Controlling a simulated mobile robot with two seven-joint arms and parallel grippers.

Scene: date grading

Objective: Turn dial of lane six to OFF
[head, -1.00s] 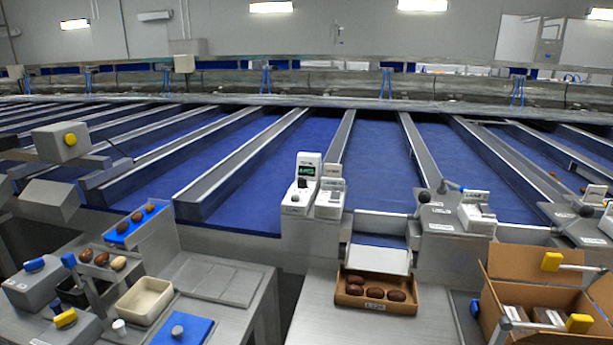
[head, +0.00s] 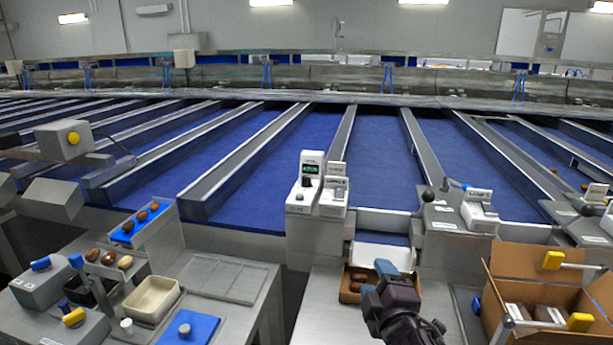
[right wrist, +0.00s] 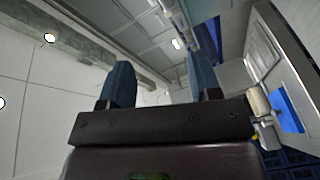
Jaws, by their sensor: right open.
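A white control unit (head: 304,186) with a green-lit display stands upright at the near end of a lane, at the middle of the head view. A dark dial (head: 306,181) shows below its display, and a small knob (head: 299,197) sits lower; the lettering is too small to read. My right gripper (head: 393,270) is open and empty, to the right of and nearer than the unit, apart from it. Its two blue fingers (right wrist: 162,85) show in the right wrist view with nothing between them. My left gripper is not in view.
A brown date carton (head: 348,291) is partly hidden behind my right gripper. A larger open carton (head: 490,312) with yellow-ended rods stands at right. Another lever unit (head: 442,217) stands right of the dial unit. A left bench holds a cream tray (head: 172,304).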

